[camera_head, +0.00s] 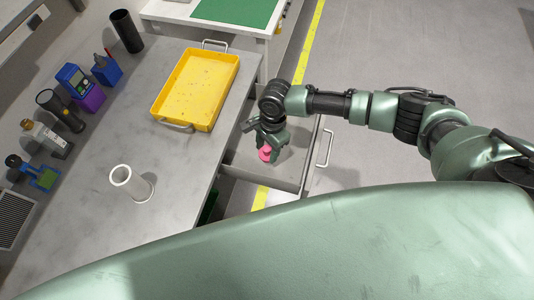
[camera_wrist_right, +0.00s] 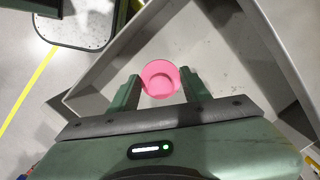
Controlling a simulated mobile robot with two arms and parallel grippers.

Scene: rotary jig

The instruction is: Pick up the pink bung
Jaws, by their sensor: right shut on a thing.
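The pink bung (camera_head: 265,153) shows in the head view at the tips of my right gripper (camera_head: 268,148), over the open grey drawer (camera_head: 240,160). In the right wrist view the round pink bung (camera_wrist_right: 160,78) sits between the two green fingers of my right gripper (camera_wrist_right: 158,90), which are shut on it. The drawer's grey floor and walls (camera_wrist_right: 275,50) lie around and below it. I cannot tell whether the bung touches the drawer floor. My left gripper is in neither view.
A yellow tray (camera_head: 197,88) with metal handles stands on the grey bench (camera_head: 120,135) left of the drawer. A white tube (camera_head: 122,178) stands nearer. Several tools line the bench's left side. A white table with a green mat (camera_head: 240,10) is at the back.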

